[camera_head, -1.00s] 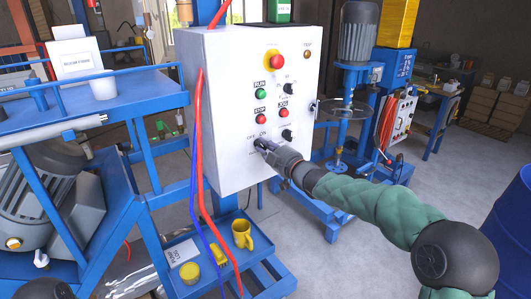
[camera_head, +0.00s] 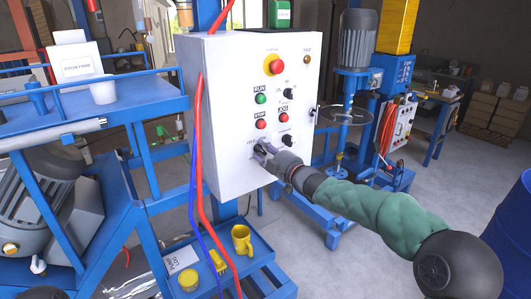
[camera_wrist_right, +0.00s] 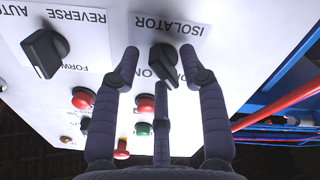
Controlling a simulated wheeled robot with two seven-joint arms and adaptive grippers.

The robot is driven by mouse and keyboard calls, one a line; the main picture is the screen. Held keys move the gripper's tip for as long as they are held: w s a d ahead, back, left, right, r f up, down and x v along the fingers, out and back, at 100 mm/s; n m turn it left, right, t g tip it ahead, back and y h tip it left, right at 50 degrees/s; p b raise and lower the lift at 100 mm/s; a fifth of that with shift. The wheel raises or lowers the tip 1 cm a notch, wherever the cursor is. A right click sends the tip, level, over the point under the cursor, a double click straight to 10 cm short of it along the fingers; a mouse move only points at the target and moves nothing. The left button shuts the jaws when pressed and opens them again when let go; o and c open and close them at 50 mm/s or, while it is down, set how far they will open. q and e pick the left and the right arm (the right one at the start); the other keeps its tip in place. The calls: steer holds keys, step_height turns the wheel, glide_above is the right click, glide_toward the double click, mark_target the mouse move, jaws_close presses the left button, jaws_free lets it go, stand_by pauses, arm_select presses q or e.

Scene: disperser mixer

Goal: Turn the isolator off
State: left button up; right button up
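The isolator knob (camera_wrist_right: 163,62) is a black rotary switch on the white control panel (camera_head: 225,120). In the head view my right gripper (camera_head: 262,152) is at the panel's lower left and hides the knob. My left gripper is not in view.
The panel also carries a red emergency stop (camera_head: 274,65), a green RUN button (camera_head: 261,98), a red STOP button (camera_head: 261,124) and other black knobs. A red cable (camera_head: 203,170) hangs along its left edge. A yellow mug (camera_head: 241,240) stands on the blue shelf below.

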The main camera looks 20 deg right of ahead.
steer(key=v, duration=1.2)
stand_by(0.5)
